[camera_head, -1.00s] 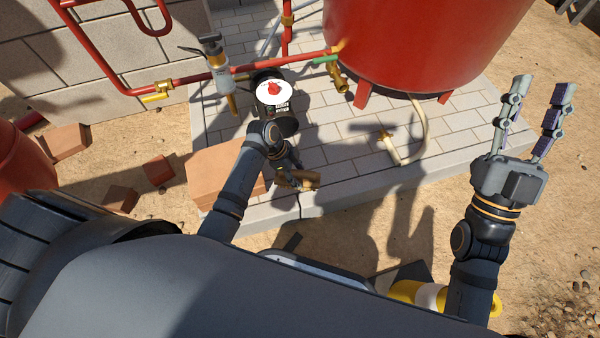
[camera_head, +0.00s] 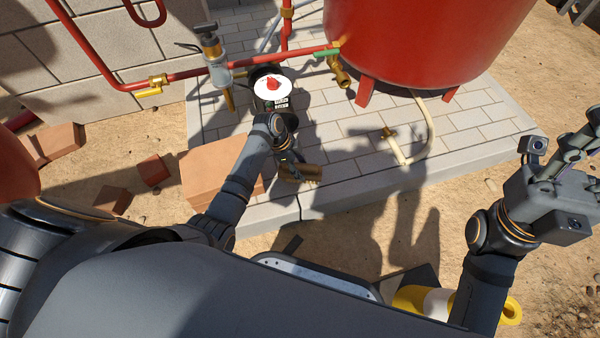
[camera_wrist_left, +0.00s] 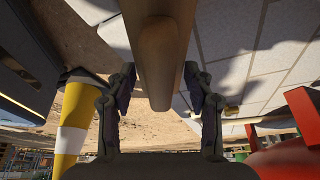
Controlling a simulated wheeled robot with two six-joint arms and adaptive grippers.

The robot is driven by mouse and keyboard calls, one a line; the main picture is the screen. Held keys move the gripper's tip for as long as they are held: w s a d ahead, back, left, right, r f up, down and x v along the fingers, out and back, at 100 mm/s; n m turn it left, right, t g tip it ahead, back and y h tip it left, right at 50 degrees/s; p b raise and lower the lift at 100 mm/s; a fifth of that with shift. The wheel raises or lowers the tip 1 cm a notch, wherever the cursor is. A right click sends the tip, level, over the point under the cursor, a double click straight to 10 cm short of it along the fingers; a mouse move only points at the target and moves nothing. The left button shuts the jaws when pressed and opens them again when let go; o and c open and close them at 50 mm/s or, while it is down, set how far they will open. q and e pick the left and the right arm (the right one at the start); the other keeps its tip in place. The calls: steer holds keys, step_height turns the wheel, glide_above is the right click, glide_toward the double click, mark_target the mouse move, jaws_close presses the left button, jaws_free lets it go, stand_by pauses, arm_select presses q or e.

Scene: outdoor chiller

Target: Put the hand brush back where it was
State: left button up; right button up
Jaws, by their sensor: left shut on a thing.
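My left gripper (camera_head: 291,160) reaches down over the front part of the paved slab and is shut on the hand brush (camera_head: 302,173). The brush shows as a small brown piece beneath the gripper, and my arm hides part of it. In the left wrist view, its long wooden body (camera_wrist_left: 158,45) runs between the two fingers (camera_wrist_left: 158,105). I cannot tell whether the brush touches the slab. My right gripper (camera_head: 580,145) is empty at the right edge, its fingers apart and partly cut off by the frame.
The paved slab (camera_head: 460,135) carries a red tank (camera_head: 430,40) and a pale bent hose (camera_head: 424,130). Red pipes with brass valves (camera_head: 157,81) run along the block wall. Terracotta blocks (camera_head: 205,165) lie at left. A yellow-white post (camera_head: 437,300) is near my base.

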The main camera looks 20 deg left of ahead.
arm_select(q)
steer(key=shift+w+f, duration=0.15)
steer(key=shift+f, duration=0.05)
step_height(320, 180, down, 3)
steer(key=b, duration=0.3)
steer(key=shift+w+f, duration=0.1)
steer(key=shift+f+b, duration=0.2)
steer(key=shift+b, duration=0.1)
steer(key=shift+r, duration=0.25)
steer(key=o, duration=1.1)
steer(key=shift+f, duration=0.15)
steer(key=p+v, duration=0.7)
steer(key=v, duration=0.5)
